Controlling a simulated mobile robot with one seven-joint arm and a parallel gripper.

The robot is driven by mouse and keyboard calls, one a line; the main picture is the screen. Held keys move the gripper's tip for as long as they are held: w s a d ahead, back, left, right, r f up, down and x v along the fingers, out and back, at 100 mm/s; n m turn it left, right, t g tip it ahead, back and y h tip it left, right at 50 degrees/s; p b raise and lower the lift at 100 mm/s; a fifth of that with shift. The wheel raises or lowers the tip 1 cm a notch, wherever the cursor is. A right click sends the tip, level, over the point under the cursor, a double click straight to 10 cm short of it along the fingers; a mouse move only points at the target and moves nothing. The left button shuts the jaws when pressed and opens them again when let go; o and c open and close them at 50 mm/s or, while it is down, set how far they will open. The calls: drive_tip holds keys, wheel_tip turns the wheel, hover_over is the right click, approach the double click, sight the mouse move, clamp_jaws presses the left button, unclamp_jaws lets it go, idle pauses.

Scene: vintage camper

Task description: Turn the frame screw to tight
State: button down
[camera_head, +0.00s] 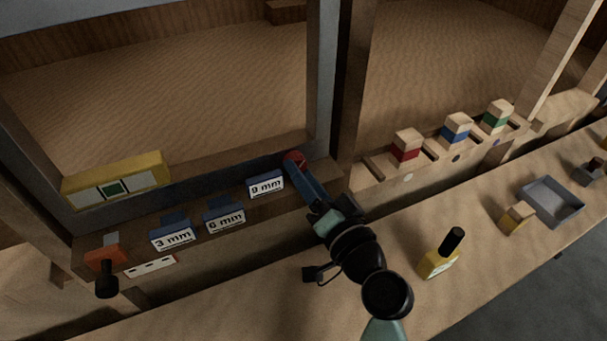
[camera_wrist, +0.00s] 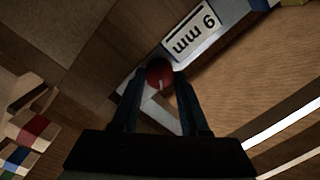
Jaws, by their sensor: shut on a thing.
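A round red knob (camera_head: 293,158), which looks like the frame screw, sits at the right end of the wooden ledge, by the grey frame post. In the wrist view the red knob (camera_wrist: 159,72) shows between my fingertips, with a thin pale line on its face. My gripper (camera_head: 297,166) reaches up to it from the front, its blue fingers closed on its sides. The wrist view shows my gripper (camera_wrist: 160,80) with one finger on each side of the knob. The fingers and arm hide part of the knob in the head view.
Blue blocks labelled 3 mm (camera_head: 171,237), 6 mm (camera_head: 223,216) and 9 mm (camera_head: 266,185) stand left of my gripper. An orange tool (camera_head: 104,256) lies farther left.

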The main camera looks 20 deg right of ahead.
drive_tip(key=m, duration=0.3)
drive_tip(key=shift+m, duration=0.3)
drive_tip(key=m+p, duration=0.1)
drive_tip(key=m, duration=0.2)
drive_tip(key=shift+m, duration=0.4)
drive_tip(key=m+p, duration=0.2)
drive_tip(key=m, duration=0.2)
drive_tip(key=shift+r+m+t+h, duration=0.1)
drive_tip(key=shift+m+t+h, duration=0.2)
drive_tip(key=shift+h, duration=0.1)
drive_tip(key=shift+m+p, duration=0.6)
drive_tip(key=shift+m, duration=1.1)
drive_tip(key=c, duration=0.7)
unclamp_jaws()
drive_tip(key=shift+s, duration=0.1)
